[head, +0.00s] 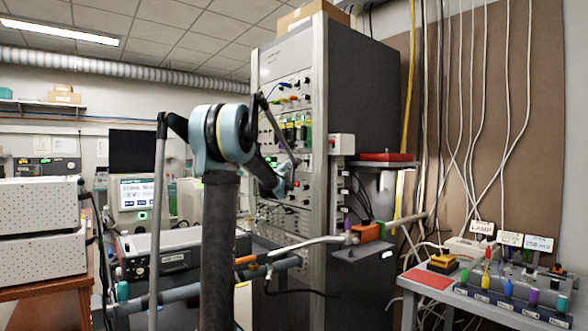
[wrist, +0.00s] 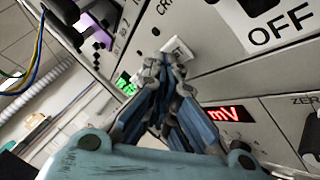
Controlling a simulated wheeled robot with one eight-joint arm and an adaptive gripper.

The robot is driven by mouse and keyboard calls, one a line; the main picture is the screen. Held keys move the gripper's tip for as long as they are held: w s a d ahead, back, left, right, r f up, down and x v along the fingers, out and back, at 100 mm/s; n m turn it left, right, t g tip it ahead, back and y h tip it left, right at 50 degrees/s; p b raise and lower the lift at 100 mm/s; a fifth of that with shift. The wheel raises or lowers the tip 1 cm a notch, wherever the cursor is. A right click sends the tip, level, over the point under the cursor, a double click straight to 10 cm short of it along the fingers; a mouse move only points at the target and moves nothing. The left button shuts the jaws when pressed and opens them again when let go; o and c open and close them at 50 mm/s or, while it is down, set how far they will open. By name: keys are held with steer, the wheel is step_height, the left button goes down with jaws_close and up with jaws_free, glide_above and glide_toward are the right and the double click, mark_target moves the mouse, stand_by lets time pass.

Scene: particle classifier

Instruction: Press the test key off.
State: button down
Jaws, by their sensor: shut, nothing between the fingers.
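My gripper (wrist: 165,65) is shut and empty in the wrist view, its fingertips close together in front of a pale instrument panel (wrist: 215,50). A small white tab (wrist: 180,48) with partly covered lettering ending in T shows right behind the fingertips; it may be the test key or its label. I cannot tell whether the tips touch it. A large OFF label (wrist: 278,27) is at the upper right of the panel. In the head view my arm reaches to the tall instrument rack (head: 290,70); the key cannot be made out there.
A red mV display (wrist: 222,115) and a green display (wrist: 126,86) glow near the fingers. Purple parts and cables (wrist: 95,30) hang at upper left. In the head view, a side shelf with a red box (head: 386,157) sticks out right of the rack.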

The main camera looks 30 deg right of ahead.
stand_by(0.3)
steer(key=shift+s+a, duration=0.1)
steer(key=shift+a, duration=1.2)
steer(key=a, duration=0.5)
steer(key=shift+s, duration=0.2)
stand_by(0.4)
